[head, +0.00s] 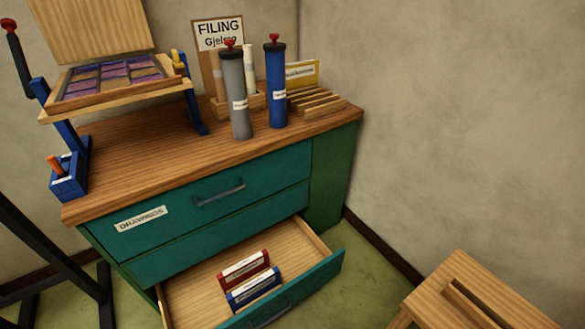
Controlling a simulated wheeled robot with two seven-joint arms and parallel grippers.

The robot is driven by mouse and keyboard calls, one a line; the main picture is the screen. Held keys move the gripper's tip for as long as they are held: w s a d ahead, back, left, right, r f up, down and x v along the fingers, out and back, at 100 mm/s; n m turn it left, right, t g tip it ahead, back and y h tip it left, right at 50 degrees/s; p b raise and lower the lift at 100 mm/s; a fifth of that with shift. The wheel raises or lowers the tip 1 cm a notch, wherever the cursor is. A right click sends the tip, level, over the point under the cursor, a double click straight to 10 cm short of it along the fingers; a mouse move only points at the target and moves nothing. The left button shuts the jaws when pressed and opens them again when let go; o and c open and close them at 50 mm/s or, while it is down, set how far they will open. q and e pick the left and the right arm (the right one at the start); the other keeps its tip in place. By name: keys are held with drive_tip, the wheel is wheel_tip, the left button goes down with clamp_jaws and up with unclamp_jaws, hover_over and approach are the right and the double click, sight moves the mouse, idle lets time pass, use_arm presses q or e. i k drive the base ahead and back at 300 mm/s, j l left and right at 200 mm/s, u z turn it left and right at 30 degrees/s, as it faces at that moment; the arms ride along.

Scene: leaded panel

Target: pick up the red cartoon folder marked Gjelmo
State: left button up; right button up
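A red folder (232,274) with a white label stands in the open lower drawer (195,282) of the green cabinet. The label's writing is too small to read, so I cannot tell whether it says Gjelmo. A blue folder (240,302), also labelled, stands just in front of the red one. A sign (219,34) reading "FILING" and what looks like "Gjelmo" stands at the back of the cabinet top. Neither of my grippers is in view.
On the wooden cabinet top (150,150) stand a grey tube (237,85), a blue tube (277,90), a slotted wooden rack (318,104) and a blue-legged stand with a tilted tray. The drawer marked "DRAWINGS" (142,218) is shut. A wooden stool (470,300) stands front right.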

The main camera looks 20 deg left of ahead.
sight(236, 273)
drive_tip(key=k+u, duration=0.15)
drive_tip(key=u, duration=0.2)
drive_tip(key=k+j+u, duration=0.1)
drive_tip(key=u, duration=0.25)
